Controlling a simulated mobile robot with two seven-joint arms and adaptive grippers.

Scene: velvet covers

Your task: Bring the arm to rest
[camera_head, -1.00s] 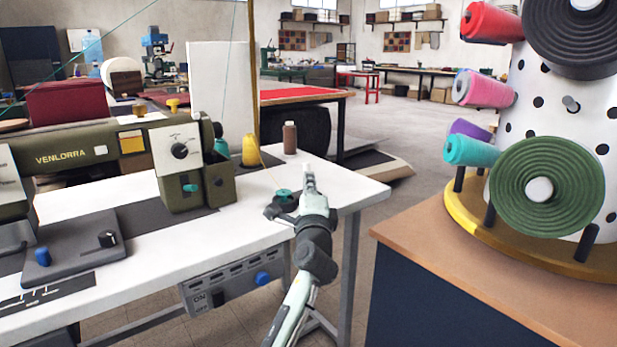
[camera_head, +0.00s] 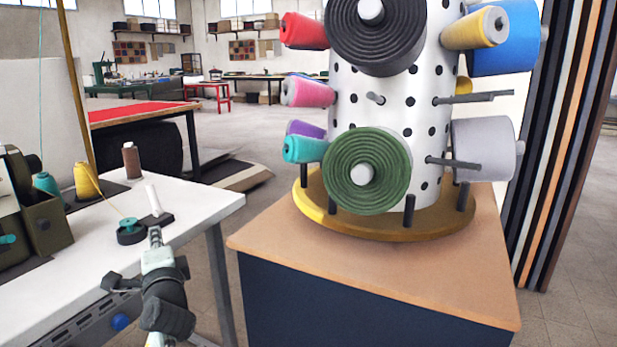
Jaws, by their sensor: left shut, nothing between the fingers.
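My left arm comes up from the bottom edge at the left. Its gripper (camera_head: 155,236) points away from me, with its narrow tip in front of the right part of the white sewing table (camera_head: 190,215). The fingers are together and nothing is held in them. Just beyond the tip in the picture are a small black stand with a white peg (camera_head: 153,200) and a teal-topped black winder (camera_head: 130,231); I cannot tell how large the gap to them is. The dark wrist hides part of the table's front edge. My right gripper is out of view.
A wooden-topped cabinet (camera_head: 450,290) stands to the right, carrying a dotted spool tower (camera_head: 425,130) with thread rolls on pegs. A yellow thread cone (camera_head: 87,180) and brown spool (camera_head: 131,160) stand on the sewing table. Fabric rolls (camera_head: 545,150) stand upright far right. Floor shows between table and cabinet.

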